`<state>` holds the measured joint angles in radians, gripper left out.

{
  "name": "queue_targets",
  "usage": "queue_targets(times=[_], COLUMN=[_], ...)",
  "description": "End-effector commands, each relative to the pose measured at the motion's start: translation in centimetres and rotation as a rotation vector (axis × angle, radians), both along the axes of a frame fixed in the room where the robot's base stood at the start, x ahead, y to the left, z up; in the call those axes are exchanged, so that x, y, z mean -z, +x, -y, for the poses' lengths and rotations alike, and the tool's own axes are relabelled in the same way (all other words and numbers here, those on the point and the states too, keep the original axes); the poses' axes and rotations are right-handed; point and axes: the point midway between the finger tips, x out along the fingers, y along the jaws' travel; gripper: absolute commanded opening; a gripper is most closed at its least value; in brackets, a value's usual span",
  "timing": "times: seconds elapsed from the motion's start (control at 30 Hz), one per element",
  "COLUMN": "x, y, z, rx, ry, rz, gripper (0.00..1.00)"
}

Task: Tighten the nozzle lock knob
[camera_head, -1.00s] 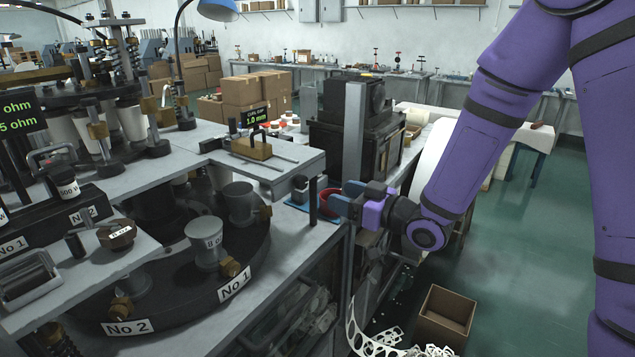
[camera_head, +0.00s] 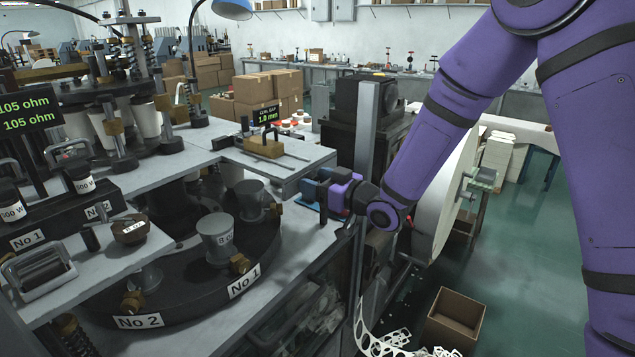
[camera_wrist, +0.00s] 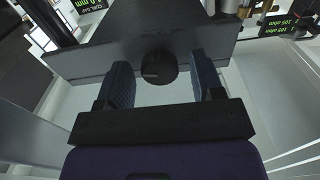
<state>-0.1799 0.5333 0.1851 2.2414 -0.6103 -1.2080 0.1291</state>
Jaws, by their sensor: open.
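A dark round knob (camera_wrist: 158,68) sits on the front edge of a grey plate (camera_wrist: 110,50) in the wrist view; I see no label on it. My gripper (camera_wrist: 160,75) is open, with one blue ribbed finger on each side of the knob and a visible gap on both sides. In the head view my gripper (camera_head: 314,191) is at the right end of the plate (camera_head: 262,160), and hides the knob there.
A dark turntable (camera_head: 200,285) with metal cup moulds lies below left. A grey upright post (camera_head: 366,140) stands close behind my gripper. An open cardboard box (camera_head: 455,318) is on the floor.

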Motion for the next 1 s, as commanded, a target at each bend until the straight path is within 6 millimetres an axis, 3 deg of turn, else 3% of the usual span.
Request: queue_targets(times=[0.07,0.1,0.3,0.67,1.0], x=[0.0,0.0,-0.01,0.0,0.0], y=[-0.01,-0.02,-0.03,-0.01,0.1], z=[0.02,0.01,0.02,0.07,0.22], rx=[0.0,0.0,0.0,0.0,0.002], ry=[0.0,0.0,0.0,0.028,0.172], rz=[0.0,0.0,0.0,-0.036,-0.221], gripper=[0.61,0.56,0.12,0.12,0.12])
